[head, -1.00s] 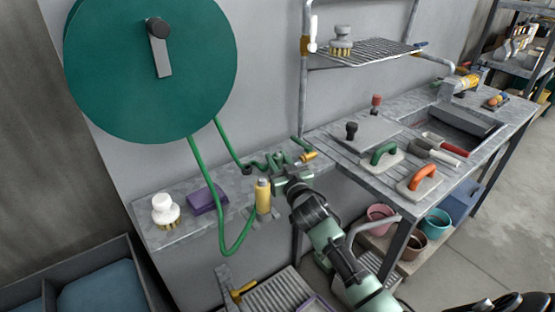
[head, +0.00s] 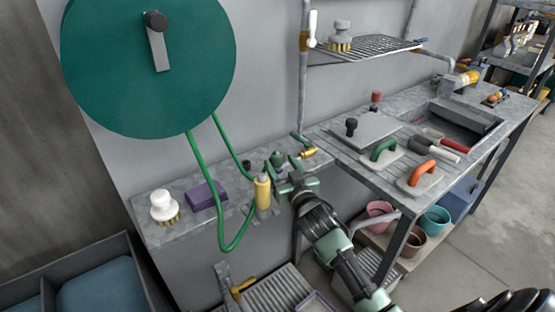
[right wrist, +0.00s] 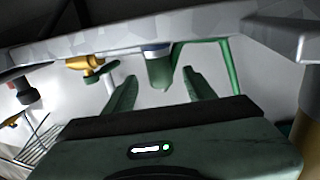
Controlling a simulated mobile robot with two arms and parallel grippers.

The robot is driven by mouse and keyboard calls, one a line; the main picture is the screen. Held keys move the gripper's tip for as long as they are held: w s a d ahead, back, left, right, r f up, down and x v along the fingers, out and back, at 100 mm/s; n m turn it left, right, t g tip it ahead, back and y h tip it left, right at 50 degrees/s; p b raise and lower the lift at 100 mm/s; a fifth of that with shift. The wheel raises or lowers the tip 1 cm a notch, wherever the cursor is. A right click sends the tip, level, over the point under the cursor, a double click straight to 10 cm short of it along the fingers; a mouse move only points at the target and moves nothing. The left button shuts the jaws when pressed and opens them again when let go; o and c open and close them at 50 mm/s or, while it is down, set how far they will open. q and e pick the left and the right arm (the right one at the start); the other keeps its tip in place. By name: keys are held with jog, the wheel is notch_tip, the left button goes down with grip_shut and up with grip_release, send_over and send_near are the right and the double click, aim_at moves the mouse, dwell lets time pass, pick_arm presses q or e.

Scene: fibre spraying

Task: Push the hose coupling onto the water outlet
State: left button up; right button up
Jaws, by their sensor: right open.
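My right gripper (head: 284,167) is open over the shelf below the green reel. In the right wrist view its fingers (right wrist: 158,92) stand apart on both sides of a green tapered piece (right wrist: 159,70) with a blue-grey collar; a gap shows on each side. I cannot tell surely whether this is the hose coupling. A brass tap (head: 308,153) with a green lever, likely the water outlet, is just right of the gripper; it also shows in the right wrist view (right wrist: 84,63). The green hose (head: 222,215) hangs from the reel. My left gripper is not in view.
A yellow cylinder (head: 262,193) stands close left of my right gripper. A purple block (head: 206,196) and a white-handled brush (head: 164,207) are further left on the shelf. The big green reel (head: 150,65) is above. A bench with trowels and a sink (head: 470,122) is at right.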

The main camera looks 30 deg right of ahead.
jog(key=s, duration=0.4)
jog(key=shift+s+a, duration=0.1)
jog(key=shift+a, duration=0.2)
